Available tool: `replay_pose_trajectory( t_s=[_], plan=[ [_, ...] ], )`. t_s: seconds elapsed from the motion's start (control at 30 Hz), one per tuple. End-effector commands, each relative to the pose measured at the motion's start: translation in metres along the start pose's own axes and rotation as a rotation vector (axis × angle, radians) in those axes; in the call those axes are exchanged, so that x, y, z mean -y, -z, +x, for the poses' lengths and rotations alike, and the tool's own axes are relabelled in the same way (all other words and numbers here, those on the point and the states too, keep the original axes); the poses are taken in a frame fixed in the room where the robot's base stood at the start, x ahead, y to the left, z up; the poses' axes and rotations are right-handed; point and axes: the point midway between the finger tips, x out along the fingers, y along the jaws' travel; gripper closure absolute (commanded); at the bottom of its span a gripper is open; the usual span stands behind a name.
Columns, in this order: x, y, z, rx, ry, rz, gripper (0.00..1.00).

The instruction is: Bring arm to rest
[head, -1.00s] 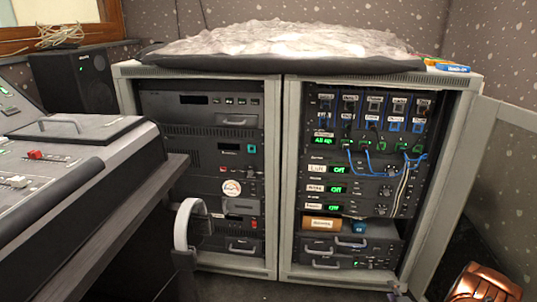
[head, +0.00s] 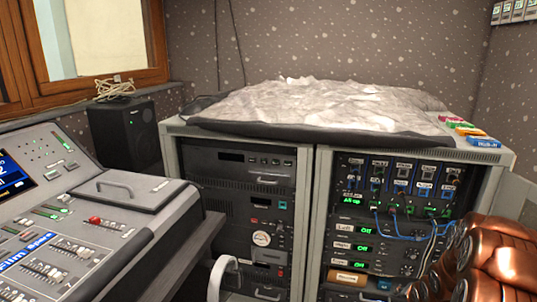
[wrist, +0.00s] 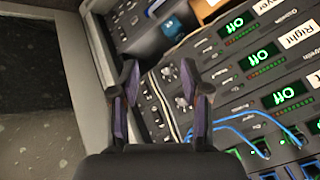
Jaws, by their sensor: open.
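My gripper (wrist: 160,82) is open and empty in the wrist view, its two dark fingers apart. Behind them is the front of the equipment rack, seen tilted, with green "Off" displays (wrist: 289,96) and blue cables (wrist: 232,130). I cannot tell the exact gap to the rack. In the head view my copper-coloured arm (head: 497,262) fills the lower right corner, in front of the rack's right side; its fingertips are not clear there.
The rack cabinet (head: 312,215) carries a crumpled grey cover (head: 320,104) and coloured labelled pieces (head: 483,142) on top. The fader console (head: 62,235) stands at left, with a black speaker (head: 124,134) behind it. An open cabinet door (head: 515,195) is at right, partly behind my arm.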

Motion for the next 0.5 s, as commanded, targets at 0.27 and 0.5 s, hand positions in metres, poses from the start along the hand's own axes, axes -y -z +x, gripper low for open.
replay_pose_trajectory(
  t_s=[0.27,0.5],
  plan=[
    [0.052,0.002,-0.104,0.081,-0.098,-0.170,0.54],
    [0.081,-0.015,-0.193,0.177,-0.171,-0.306,0.54]
  ],
)
